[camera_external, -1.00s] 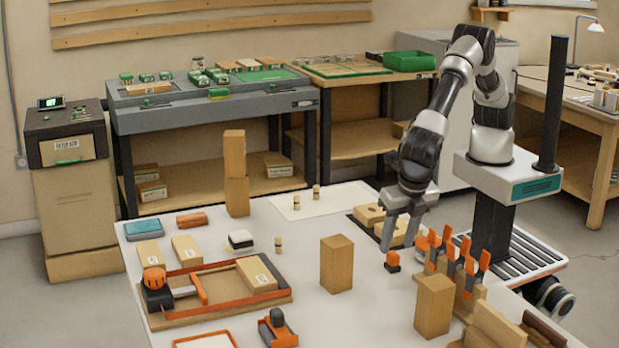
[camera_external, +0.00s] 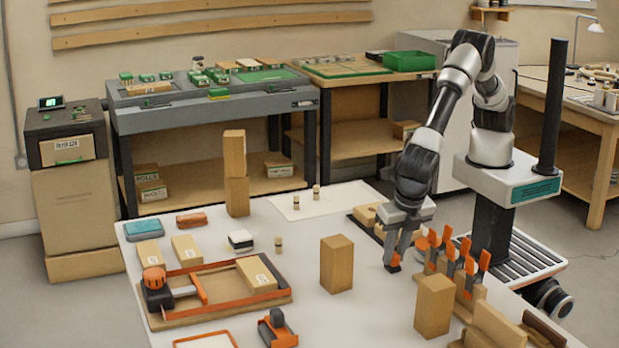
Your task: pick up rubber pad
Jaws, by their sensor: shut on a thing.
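An upright wooden block (camera_external: 336,264) stands left of my gripper. A wooden rack with several orange-handled tools (camera_external: 466,270) stands close on the right. Another wooden block (camera_external: 433,305) is nearer the front. Wooden pieces (camera_external: 366,216) lie behind the gripper.

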